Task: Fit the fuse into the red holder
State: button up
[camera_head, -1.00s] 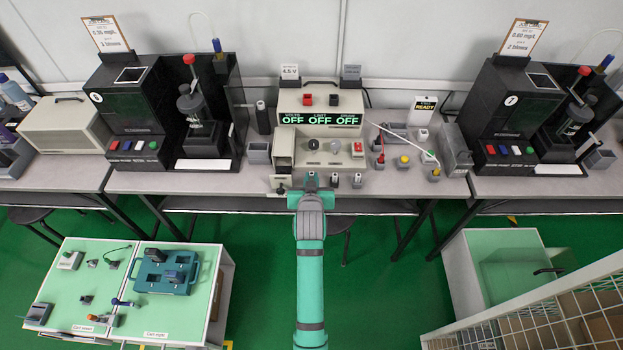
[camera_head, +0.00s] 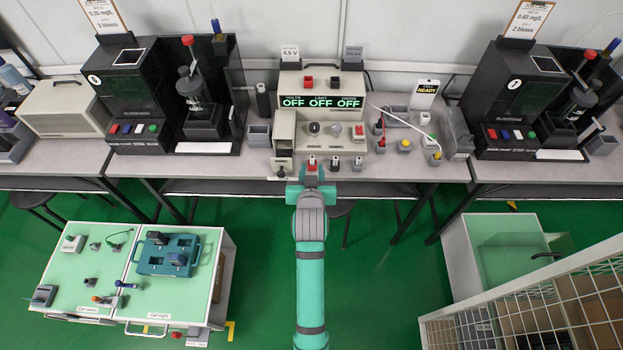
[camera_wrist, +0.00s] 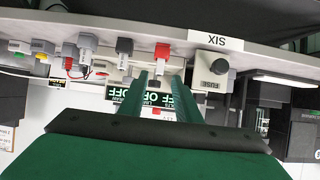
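My gripper (camera_head: 311,178) is at the front edge of the middle bench, just in front of a red-topped block (camera_head: 312,161) that looks like the red holder. In the wrist view the red block (camera_wrist: 162,50) lies just beyond the tips of my gripper (camera_wrist: 160,80). The two teal fingers are apart, with a gap and nothing clearly held between them. Two grey blocks (camera_head: 334,164) (camera_head: 357,163) stand in the same row to the right. I cannot make out a loose fuse.
A power unit (camera_head: 322,82) reading OFF stands behind the row. Coloured sockets and leads (camera_head: 404,145) are to its right. Black machines (camera_head: 140,95) (camera_head: 510,100) flank it. A cart (camera_head: 95,240) is at lower left, a wire basket (camera_head: 530,310) at lower right.

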jog(key=s+f+t, duration=0.1)
jog(key=s+f, duration=0.2)
jog(key=s, duration=1.9)
jog(key=s+r+t, duration=0.1)
jog(key=s+r, duration=0.2)
jog(key=s, duration=0.6)
jog(key=s+r+t, duration=0.1)
jog(key=s+r, duration=0.2)
jog(key=s, duration=0.7)
jog(key=shift+s+d, duration=0.25)
jog(key=shift+d, duration=0.2)
jog(key=shift+o, duration=0.2)
jog(key=shift+a, duration=0.1)
